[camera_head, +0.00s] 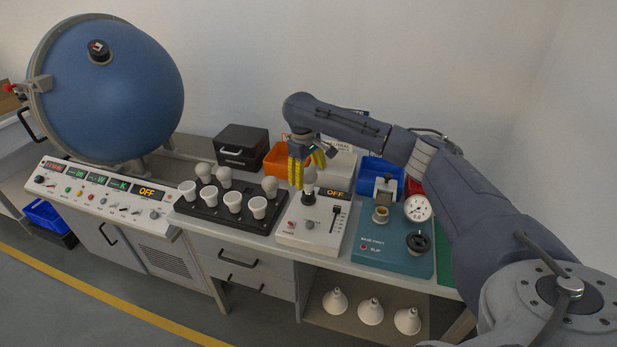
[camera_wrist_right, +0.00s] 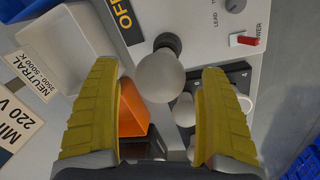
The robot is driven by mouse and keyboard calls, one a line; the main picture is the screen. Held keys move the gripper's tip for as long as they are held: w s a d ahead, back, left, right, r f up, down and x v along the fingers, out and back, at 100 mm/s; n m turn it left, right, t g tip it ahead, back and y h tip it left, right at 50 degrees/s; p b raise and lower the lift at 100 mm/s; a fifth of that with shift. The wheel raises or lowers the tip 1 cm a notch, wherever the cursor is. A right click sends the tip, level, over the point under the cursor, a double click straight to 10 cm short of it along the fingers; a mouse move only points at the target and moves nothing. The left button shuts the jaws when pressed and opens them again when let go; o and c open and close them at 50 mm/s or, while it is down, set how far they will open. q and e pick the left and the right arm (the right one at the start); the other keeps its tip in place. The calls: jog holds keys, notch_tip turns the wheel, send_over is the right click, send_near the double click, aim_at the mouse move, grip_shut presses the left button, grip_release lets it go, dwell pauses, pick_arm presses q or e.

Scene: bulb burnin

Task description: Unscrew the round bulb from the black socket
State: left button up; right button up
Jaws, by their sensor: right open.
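The round bulb (camera_head: 310,177) is white and stands upright in the black socket (camera_head: 308,196) on the white test box (camera_head: 325,229). In the right wrist view the bulb (camera_wrist_right: 160,77) shows large, with the black socket (camera_wrist_right: 168,42) behind it. My right gripper (camera_head: 306,168) is open, with yellow ribbed fingers pointing down at the bulb. In the wrist view one finger is on each side of the bulb, with gaps between. It holds nothing. My left gripper is not in view.
A black rack (camera_head: 216,208) with several white bulbs stands left of the test box. An orange bin (camera_head: 277,158) and a black case (camera_head: 241,147) are behind. A teal base tester (camera_head: 390,251) with a gauge stands right. The box's display reads OFF.

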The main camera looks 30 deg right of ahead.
jog(key=shift+d+f, duration=0.1)
jog(key=shift+f, duration=0.65)
jog(key=c, duration=1.4)
jog(key=shift+n, duration=1.3)
